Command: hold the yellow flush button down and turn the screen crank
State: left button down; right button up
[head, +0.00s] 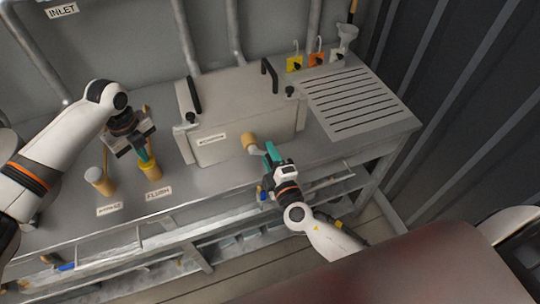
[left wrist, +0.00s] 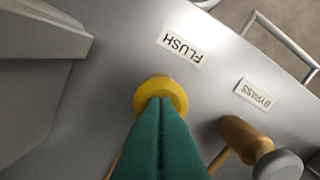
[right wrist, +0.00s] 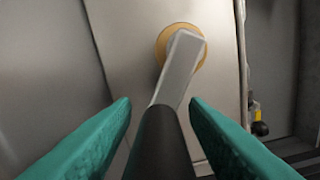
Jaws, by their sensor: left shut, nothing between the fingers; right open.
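The yellow flush button (head: 151,172) stands on the bench by the FLUSH label. My left gripper (head: 146,158) is shut and empty, its green tips pointing down at the button's top. In the left wrist view the tips overlap the yellow button (left wrist: 172,88) and seem to touch it; how far it is pressed cannot be told. The screen crank (head: 249,140) is on the front of the grey box, with a tan hub. My right gripper (head: 270,155) is open at it. In the right wrist view the crank's dark handle (right wrist: 160,145) lies between the parted fingers.
A tan bypass knob with a grey top (head: 95,175) stands left of the flush button. The grey box (head: 235,110) fills the bench middle. A slotted drain panel (head: 355,100) lies right. A rail runs along the front.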

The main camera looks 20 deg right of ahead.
jog(key=shift+s, duration=0.1)
jog(key=s, duration=1.2)
jog(key=w+n, duration=0.3)
jog(key=n, duration=0.4)
jog(key=w+n, duration=0.3)
jog(key=n, duration=0.4)
jog(key=w+n, duration=0.3)
jog(key=n, duration=0.4)
jog(key=shift+w, duration=0.4)
grip_shut()
